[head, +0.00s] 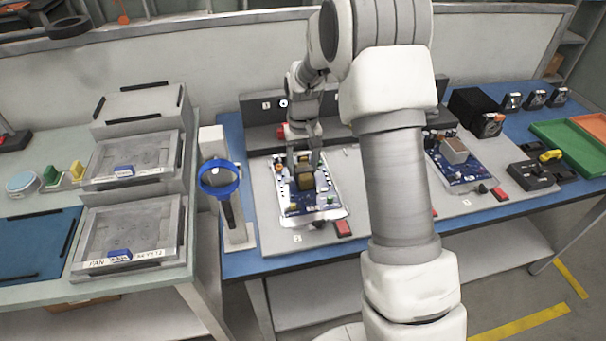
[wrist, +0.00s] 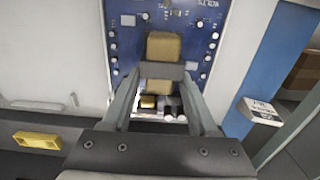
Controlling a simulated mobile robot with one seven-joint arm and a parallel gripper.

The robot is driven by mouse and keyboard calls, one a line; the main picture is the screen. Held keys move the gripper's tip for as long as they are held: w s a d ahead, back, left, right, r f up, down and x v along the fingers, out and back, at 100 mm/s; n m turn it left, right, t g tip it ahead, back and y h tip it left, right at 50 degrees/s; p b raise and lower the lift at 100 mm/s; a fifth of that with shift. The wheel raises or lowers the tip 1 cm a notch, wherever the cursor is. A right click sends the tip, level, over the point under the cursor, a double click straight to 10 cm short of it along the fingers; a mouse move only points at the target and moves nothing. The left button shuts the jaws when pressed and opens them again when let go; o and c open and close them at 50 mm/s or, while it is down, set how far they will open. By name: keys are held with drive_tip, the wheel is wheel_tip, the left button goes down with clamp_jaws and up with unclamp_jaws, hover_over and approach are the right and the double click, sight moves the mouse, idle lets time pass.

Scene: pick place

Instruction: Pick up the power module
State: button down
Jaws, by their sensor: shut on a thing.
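The power module, a brown block (head: 305,181), is at the blue circuit board (head: 318,210) on the left part of the blue workbench. My gripper (head: 304,168) reaches down from behind, with one finger on each side of the block, and is shut on it. In the wrist view the tan block (wrist: 164,46) shows at the fingertips (wrist: 160,76), over the blue board (wrist: 125,35). A grey bar spans between the fingers there. I cannot tell whether the block touches the board.
A second blue board with a similar block (head: 454,150) lies to the right, past my arm. A blue ring-shaped magnifier (head: 218,178) stands left of the held module. Grey trays (head: 135,220) are stacked at left. Green (head: 565,145) and orange trays sit at far right.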

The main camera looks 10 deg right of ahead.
drive_tip(key=shift+w+r, duration=0.1)
drive_tip(key=shift+r, duration=0.05)
drive_tip(key=shift+r, duration=0.8)
wheel_tip(320, 180, up, 3)
drive_tip(key=shift+d+f+p, duration=0.1)
drive_tip(key=shift+p, duration=0.45)
drive_tip(key=d+r+p, duration=0.5)
drive_tip(key=d+r, duration=0.5)
drive_tip(key=d, duration=0.1)
drive_tip(key=shift+s+d+r, duration=0.25)
drive_tip(key=shift+s, duration=0.1)
